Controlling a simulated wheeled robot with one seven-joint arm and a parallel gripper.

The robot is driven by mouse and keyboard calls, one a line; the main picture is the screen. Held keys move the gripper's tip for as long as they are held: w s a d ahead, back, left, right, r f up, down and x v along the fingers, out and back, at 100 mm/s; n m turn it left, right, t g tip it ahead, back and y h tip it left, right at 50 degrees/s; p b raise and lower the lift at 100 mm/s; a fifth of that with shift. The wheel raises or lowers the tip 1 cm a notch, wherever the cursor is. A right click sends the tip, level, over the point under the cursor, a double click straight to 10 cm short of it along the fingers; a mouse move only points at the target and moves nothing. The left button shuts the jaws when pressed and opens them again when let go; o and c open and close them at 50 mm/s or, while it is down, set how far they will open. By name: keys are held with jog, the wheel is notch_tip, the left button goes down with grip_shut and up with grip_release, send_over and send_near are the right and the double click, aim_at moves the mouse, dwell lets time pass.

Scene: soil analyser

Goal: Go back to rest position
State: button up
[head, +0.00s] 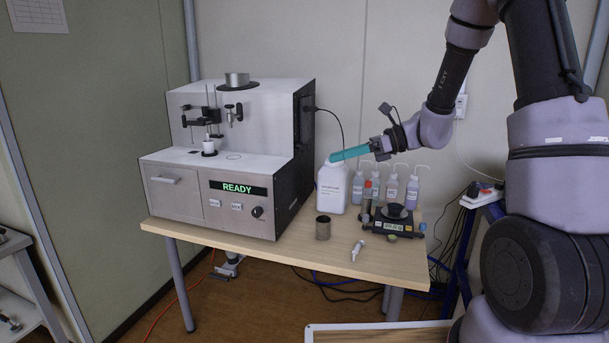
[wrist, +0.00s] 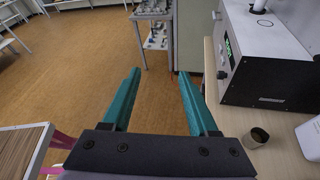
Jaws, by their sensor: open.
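My gripper (head: 335,157) is raised above the table, its teal fingers pointing left in the head view. In the wrist view the two fingers of my gripper (wrist: 159,73) stand wide apart with only floor between them. It is open and empty. In the head view the fingers pass in front of the top of a white bottle (head: 332,190) and hide part of it. The soil analyser (head: 228,180) stands left of my gripper and shows READY on its display. It also appears at the right of the wrist view (wrist: 268,75).
The wooden table (head: 290,250) carries a metal cup (head: 323,228), a small white item (head: 357,250), a black scale (head: 393,222) and several wash bottles (head: 390,188). A framed board edge (head: 375,327) is at the bottom. The wrist view shows open floor (wrist: 75,65) and a shelf cart (wrist: 157,35).

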jog(key=s+d+r+n+t+h, duration=0.3)
jog(key=s+d+r+n+h, duration=0.3)
jog(key=s+d+r+n, duration=0.1)
jog(key=s+d+r+n+t+h, duration=0.3)
jog(key=s+d+r+n+h, duration=0.3)
jog(key=s+d+n, duration=0.2)
jog(key=s+n, duration=0.2)
jog(key=s, duration=0.2)
jog(key=shift+s+d+r, duration=0.2)
jog(key=shift+d+r, duration=0.1)
jog(key=shift+r, duration=0.05)
